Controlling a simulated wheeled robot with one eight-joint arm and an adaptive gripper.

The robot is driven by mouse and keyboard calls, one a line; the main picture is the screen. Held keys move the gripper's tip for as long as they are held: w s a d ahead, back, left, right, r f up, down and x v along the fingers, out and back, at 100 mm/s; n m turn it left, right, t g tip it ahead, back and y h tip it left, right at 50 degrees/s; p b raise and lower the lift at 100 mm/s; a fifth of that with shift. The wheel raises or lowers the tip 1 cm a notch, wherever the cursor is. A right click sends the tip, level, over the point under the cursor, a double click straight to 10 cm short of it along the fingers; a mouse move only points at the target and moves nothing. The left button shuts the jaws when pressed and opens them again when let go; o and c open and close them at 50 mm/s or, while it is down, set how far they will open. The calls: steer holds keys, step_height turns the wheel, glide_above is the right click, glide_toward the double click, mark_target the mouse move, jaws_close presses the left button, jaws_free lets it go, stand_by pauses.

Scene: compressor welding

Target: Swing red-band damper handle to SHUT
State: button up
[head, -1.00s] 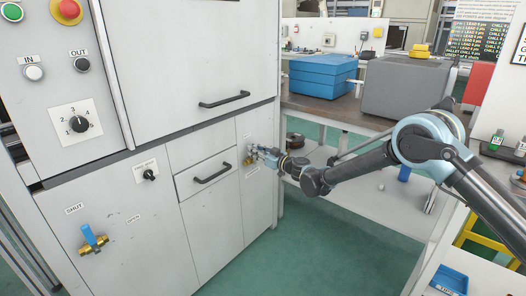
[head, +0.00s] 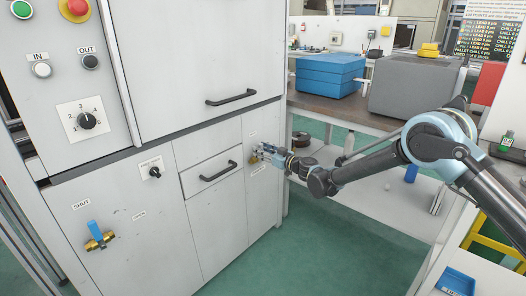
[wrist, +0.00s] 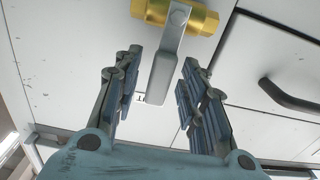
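In the wrist view, a brass valve body (wrist: 205,20) sits on the white cabinet panel with a grey metal handle (wrist: 161,78) bolted to it. The handle points down the picture, between the two fingers of my gripper (wrist: 160,68). The fingers are open, with a visible gap on both sides of the handle. In the head view my gripper (head: 264,151) is at the right-hand panel, in front of this small brass valve (head: 254,160), and covers most of it. I see no red band on the handle. A label behind the handle is mostly hidden.
A second brass valve with a blue handle (head: 97,231) is on the left panel, between SHUT and another label. Black drawer handles (head: 218,171) project from the cabinet nearby. A workbench with a blue box (head: 328,77) stands at the right. The green floor in front is clear.

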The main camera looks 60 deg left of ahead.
steer(key=v, duration=1.1)
steer(key=shift+d, duration=0.1)
stand_by(0.4)
